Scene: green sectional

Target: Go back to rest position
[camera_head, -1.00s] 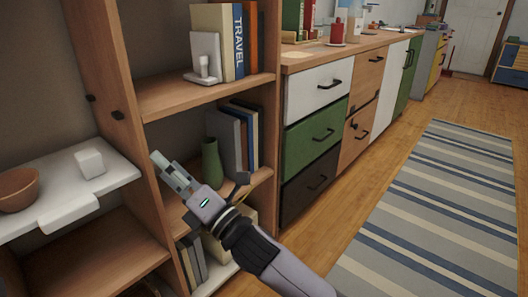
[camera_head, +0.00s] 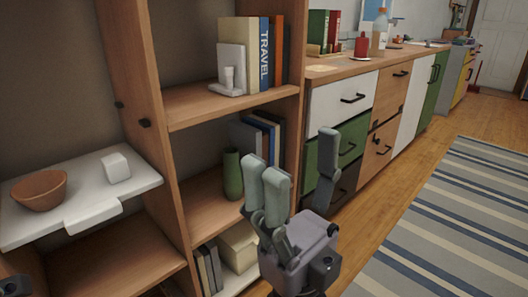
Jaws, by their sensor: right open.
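My right gripper (camera_head: 296,165) stands upright in the lower middle of the head view, its fingers spread wide and nothing between them. It is in front of the shelf unit (camera_head: 182,205) and the drawer cabinet (camera_head: 338,103), and hides part of the dark lower drawer. No held object shows.
A white shelf board (camera_head: 80,190) carries a brown bowl (camera_head: 40,189) and a white cube (camera_head: 116,167). A green vase (camera_head: 233,174) and books (camera_head: 265,50) stand on wooden shelves. A striped rug (camera_head: 450,230) lies on open floor at the right.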

